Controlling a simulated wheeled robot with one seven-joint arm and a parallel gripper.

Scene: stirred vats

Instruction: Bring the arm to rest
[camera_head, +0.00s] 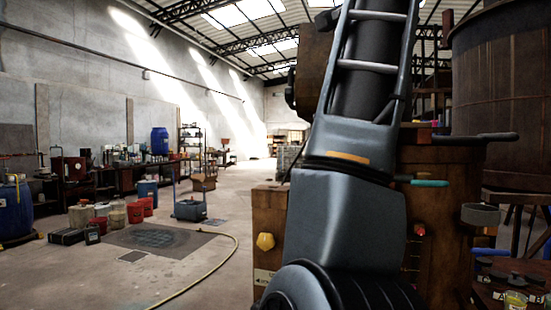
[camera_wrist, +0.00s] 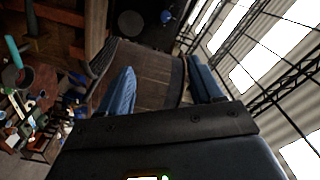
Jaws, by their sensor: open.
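My arm rises through the middle and right of the head view and leaves the frame at the top. My gripper does not show in the head view. In the wrist view my gripper (camera_wrist: 163,84) is open, its two blue fingers spread wide with nothing between them. Beyond the fingers is the large brown vat (camera_wrist: 150,75), tilted in this picture. The vat also stands at the upper right of the head view (camera_head: 500,75). I cannot tell how far the fingers are from it.
A rusty brown cabinet (camera_head: 450,200) with a teal-handled lever (camera_head: 428,183) stands close behind my arm. A small table (camera_head: 500,285) with tools is at the lower right. Buckets (camera_head: 118,217) and a yellow hose (camera_head: 215,275) lie left; the floor between is mostly clear.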

